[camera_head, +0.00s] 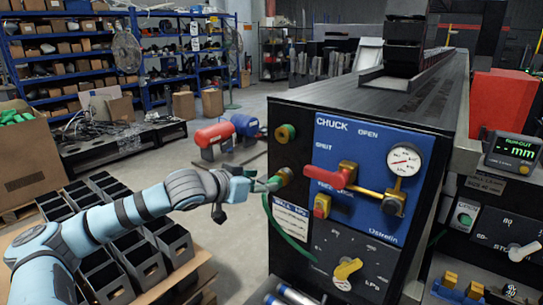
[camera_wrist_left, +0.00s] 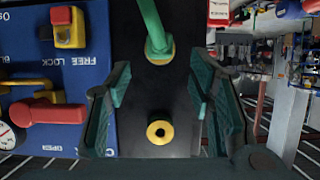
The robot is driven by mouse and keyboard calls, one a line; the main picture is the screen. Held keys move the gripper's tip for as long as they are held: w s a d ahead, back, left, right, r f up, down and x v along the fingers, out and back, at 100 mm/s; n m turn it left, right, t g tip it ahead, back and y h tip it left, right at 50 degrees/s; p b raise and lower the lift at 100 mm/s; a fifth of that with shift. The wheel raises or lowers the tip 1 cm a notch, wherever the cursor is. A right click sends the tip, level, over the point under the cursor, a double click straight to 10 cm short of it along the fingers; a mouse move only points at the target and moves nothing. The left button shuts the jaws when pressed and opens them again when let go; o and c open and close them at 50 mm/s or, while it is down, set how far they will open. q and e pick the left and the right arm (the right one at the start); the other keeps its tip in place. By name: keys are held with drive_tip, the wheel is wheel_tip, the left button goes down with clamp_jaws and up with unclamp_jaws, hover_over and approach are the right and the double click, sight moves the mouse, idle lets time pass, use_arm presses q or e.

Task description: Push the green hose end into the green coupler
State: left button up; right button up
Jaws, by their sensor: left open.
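My left gripper (camera_head: 268,184) is open in front of the black panel at the left of the machine face. The wrist view shows its two dark green fingers apart (camera_wrist_left: 160,75) with nothing held between them. The green hose (camera_head: 292,240) hangs in a curve below the lower brass fitting (camera_head: 284,175). In the wrist view the hose (camera_wrist_left: 152,25) meets that brass-ringed fitting (camera_wrist_left: 158,55); how deep it sits I cannot tell. A second brass-ringed port (camera_head: 285,133), empty with a dark centre, is above it; it also shows in the wrist view (camera_wrist_left: 160,132).
A red valve handle (camera_head: 338,177), a yellow-and-red switch (camera_head: 321,206) and a gauge (camera_head: 404,160) stick out to the right of the fittings. Black bins (camera_head: 172,245) stand below my left arm. Red and blue tanks (camera_head: 215,135) stand on the floor behind.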

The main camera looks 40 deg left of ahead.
sight(271, 182)
use_arm(q)
drive_tip(key=x, duration=0.5)
drive_tip(key=shift+a, duration=0.1)
drive_tip(key=shift+w+f, duration=0.25)
drive_tip(key=shift+w, duration=0.2)
drive_tip(key=shift+s+r, duration=0.1)
drive_tip(key=shift+c, duration=1.4)
clamp_jaws()
